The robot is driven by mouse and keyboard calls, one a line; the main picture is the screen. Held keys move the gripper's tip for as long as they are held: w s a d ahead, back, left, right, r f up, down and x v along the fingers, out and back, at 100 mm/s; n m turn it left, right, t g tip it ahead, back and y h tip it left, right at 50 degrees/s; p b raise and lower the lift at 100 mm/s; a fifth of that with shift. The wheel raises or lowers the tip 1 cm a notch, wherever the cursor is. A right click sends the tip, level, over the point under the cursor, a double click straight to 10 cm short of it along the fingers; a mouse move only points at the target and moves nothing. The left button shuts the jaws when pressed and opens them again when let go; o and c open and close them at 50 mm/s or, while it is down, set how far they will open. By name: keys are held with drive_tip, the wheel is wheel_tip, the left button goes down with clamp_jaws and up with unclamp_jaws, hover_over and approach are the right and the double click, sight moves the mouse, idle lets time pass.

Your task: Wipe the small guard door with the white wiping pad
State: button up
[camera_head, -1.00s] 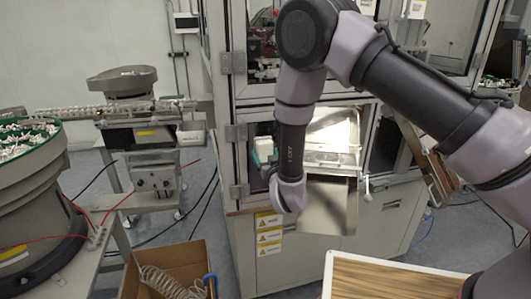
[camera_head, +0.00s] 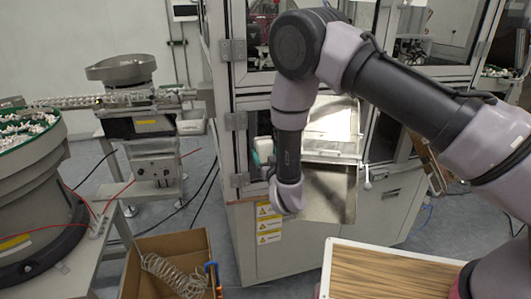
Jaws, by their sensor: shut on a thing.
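The small guard door (camera_head: 331,126) is a bright panel in a pale frame on the cell's lower front, right of my wrist. Below it hangs a grey metal sheet (camera_head: 328,192). The white wiping pad (camera_head: 264,147), with a green edge, shows left of my forearm, in front of the dark left part of the cell front. My gripper (camera_head: 269,172) is mostly hidden behind my wrist; only a small part shows just below the pad, and it is shut on the pad. I cannot tell whether the pad touches the door or its frame.
The cell frame (camera_head: 222,100) has hinges on its left post. An open cardboard box (camera_head: 140,246) with coiled tubing stands at the bottom left. A wood-topped white tray (camera_head: 329,265) is at the bottom right. Feeder bowls (camera_head: 122,70) stand left. Grey floor shows between.

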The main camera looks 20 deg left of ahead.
drive_tip(key=shift+w, duration=0.1)
drive_tip(key=v, duration=0.9)
idle(0.3)
